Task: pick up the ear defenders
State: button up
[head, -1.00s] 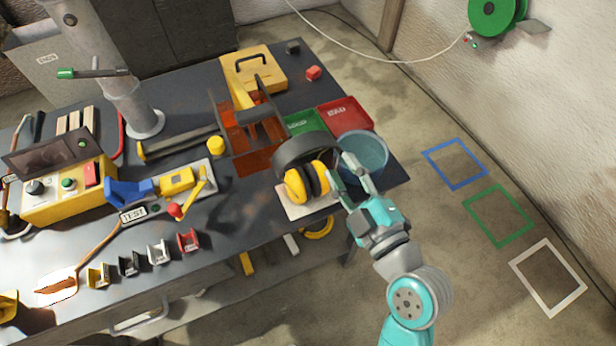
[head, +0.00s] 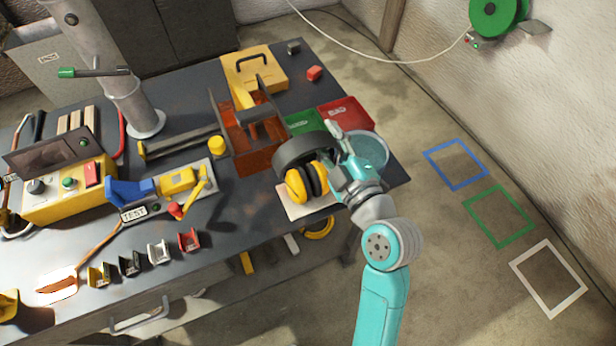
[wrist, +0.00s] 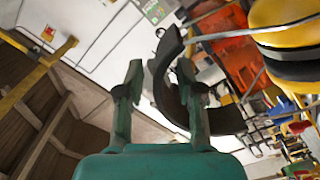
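The ear defenders sit on a pale pad (head: 295,206) near the table's right front edge. Their yellow cups (head: 302,186) face the front, and the broad dark headband (head: 296,150) arches up behind them. My gripper (head: 330,143) is at the right end of the headband, with its fingers apart. In the wrist view, my gripper (wrist: 158,75) is open. The dark headband (wrist: 163,85) appears in the gap, nearer the right finger, which hides part of it. I cannot tell whether they touch. One yellow cup (wrist: 285,25) shows at upper right.
A round translucent teal container (head: 372,150) stands right behind my gripper. Green (head: 304,121) and red (head: 345,115) bins and an orange translucent holder (head: 255,158) are close behind and left. The floor to the right is open, with coloured frames marked on it.

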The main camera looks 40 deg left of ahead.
grip_shut()
